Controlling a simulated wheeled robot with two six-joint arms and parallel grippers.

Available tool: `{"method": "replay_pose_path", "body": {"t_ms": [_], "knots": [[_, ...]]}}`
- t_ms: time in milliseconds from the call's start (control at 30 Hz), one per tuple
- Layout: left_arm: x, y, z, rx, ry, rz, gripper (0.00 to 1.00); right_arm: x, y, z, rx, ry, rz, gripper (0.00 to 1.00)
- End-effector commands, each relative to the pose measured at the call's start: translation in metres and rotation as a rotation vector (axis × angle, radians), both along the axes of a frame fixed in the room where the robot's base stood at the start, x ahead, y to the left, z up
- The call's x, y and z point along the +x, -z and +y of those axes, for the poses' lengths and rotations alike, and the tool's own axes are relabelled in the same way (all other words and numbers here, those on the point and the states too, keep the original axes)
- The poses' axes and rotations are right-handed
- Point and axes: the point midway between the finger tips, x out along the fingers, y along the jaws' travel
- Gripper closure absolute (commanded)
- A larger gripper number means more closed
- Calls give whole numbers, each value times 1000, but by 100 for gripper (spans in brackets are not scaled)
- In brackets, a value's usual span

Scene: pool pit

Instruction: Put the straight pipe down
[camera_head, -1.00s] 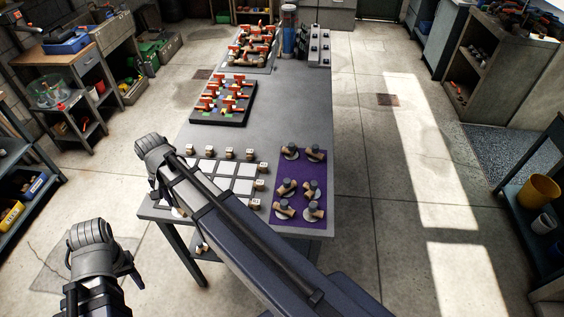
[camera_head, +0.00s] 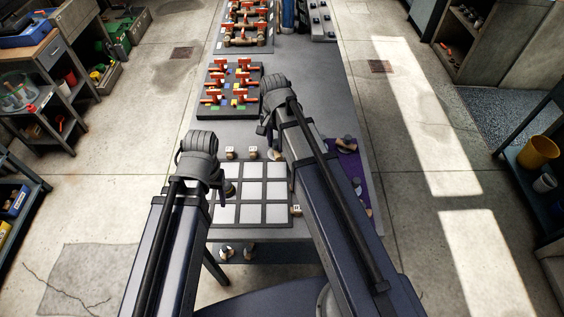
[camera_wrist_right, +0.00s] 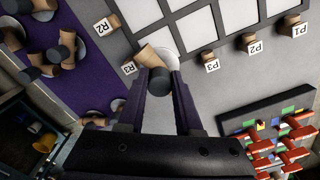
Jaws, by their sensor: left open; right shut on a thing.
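In the right wrist view, the two dark fingers of my right gripper (camera_wrist_right: 167,78) are shut on a short pipe (camera_wrist_right: 149,57) with a tan body and dark grey end. A pale round disc (camera_wrist_right: 168,55) shows behind the pipe, beside the grid board; whether they touch is unclear. In the head view, my right gripper (camera_head: 268,146) is above the table, past the grid's far edge, and its pipe is hard to make out. My left gripper (camera_head: 230,189) is open over the left side of the white-squared grid board (camera_head: 252,188).
A purple mat (camera_wrist_right: 110,60) holds several tan pipes with dark ends. Small labelled blocks (camera_wrist_right: 211,61) line the grid's edge. A dark tray (camera_head: 218,107) of red-handled parts stands beyond the grid. Grey table surface (camera_head: 305,90) is clear to the tray's right.

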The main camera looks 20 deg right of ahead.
Motion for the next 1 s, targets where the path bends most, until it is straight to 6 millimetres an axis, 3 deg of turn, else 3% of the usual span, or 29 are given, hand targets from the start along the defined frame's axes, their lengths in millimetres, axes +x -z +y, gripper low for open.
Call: {"method": "replay_pose_path", "body": {"t_ms": [200, 433, 567, 833, 1000], "knots": [[0, -13, 0, 0, 1, 0, 36, 0, -13, 0, 0, 206, 0, 100], [0, -10, 0, 0, 1, 0, 36, 0, -10, 0, -1, 244, 0, 100], [0, 2, 0, 0, 0, 0, 36, 0, 2, 0, -1, 243, 0, 100], [0, 43, 0, 0, -1, 0, 36, 0, 43, 0, -1, 242, 0, 100], [0, 53, 0, 0, -1, 0, 36, 0, 53, 0, -1, 242, 0, 100]]}}
